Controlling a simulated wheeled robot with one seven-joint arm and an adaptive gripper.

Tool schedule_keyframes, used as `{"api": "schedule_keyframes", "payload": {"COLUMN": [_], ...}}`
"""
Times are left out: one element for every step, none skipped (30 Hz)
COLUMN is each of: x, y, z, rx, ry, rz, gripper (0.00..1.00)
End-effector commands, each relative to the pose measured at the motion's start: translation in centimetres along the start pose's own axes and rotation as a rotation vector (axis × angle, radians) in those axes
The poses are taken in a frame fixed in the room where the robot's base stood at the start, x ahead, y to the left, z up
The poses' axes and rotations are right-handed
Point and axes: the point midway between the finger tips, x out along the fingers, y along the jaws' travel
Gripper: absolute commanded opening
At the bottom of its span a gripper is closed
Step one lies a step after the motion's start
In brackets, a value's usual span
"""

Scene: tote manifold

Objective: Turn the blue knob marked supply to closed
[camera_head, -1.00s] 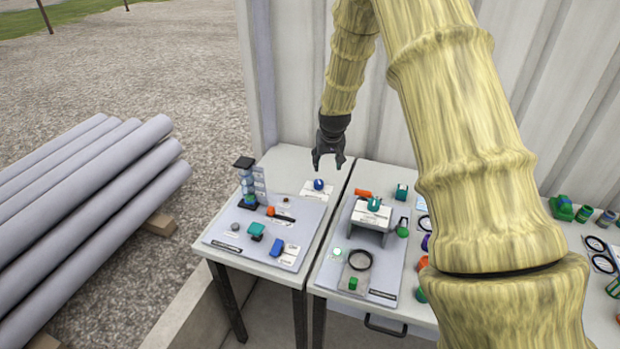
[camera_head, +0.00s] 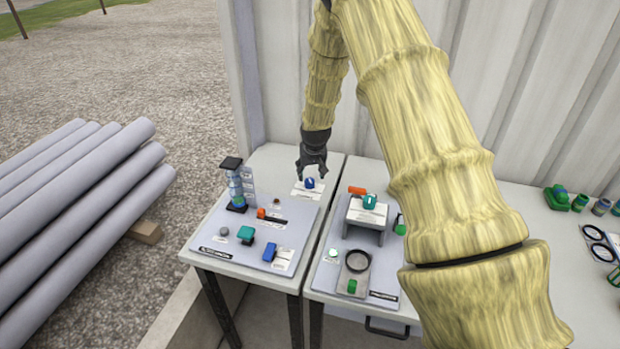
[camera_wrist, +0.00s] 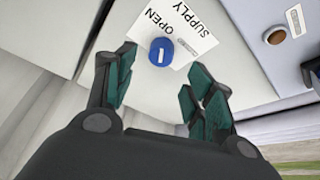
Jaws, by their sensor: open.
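The blue knob (camera_head: 309,183) stands on a white label at the back right of the left table. In the wrist view the knob (camera_wrist: 161,51) has a white mark on top and sits beside a label (camera_wrist: 186,30) reading SUPPLY and OPEN. My gripper (camera_head: 311,176) is just above and behind the knob in the head view. In the wrist view my gripper (camera_wrist: 163,98) has its two teal-padded fingers apart, with nothing between them. The knob lies a little beyond the fingertips, apart from them. Any CLOSED wording is not visible.
A grey panel (camera_head: 215,240) on the left table holds a clear column (camera_head: 235,188), an orange-handled lever (camera_head: 262,213), a teal knob (camera_head: 245,233) and a blue block (camera_head: 269,252). A second table with a raised stand (camera_head: 368,213) is to the right. A corrugated wall rises behind.

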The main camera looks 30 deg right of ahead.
Motion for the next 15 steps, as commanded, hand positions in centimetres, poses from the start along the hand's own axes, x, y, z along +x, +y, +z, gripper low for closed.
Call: {"api": "schedule_keyframes", "payload": {"x": [0.5,0.9,1.3,1.6,2.0,2.4,2.8,3.1,3.5,3.8,4.1,4.4,4.7,4.9,5.1], "y": [0.0,0.0,0.0,-0.1,-0.1,-0.1,0.0,0.0,0.0,0.0,0.0,0.0,0.1,0.0,0.0], "z": [0.0,0.1,0.0,0.0,0.0,0.0,0.0,0.1,0.0,0.0,0.0,0.0,0.0,0.0,0.0], "rx": [0.000,0.000,0.000,-0.001,-0.001,-0.001,-0.001,0.000,0.000,0.000,0.000,0.000,0.000,0.000,0.000], "ry": [-0.002,-0.002,-0.002,-0.001,-0.002,-0.002,-0.002,-0.002,-0.002,-0.001,-0.001,-0.002,-0.002,-0.001,0.000], "rz": [0.000,0.000,0.000,0.000,0.000,0.000,0.000,0.000,0.000,0.000,0.000,0.001,0.001,0.000,0.000], "gripper": [0.54,0.54,0.54,0.54,0.54,0.54,0.54,0.54,0.54,0.54,0.54,0.54,0.54,0.54,0.54]}}
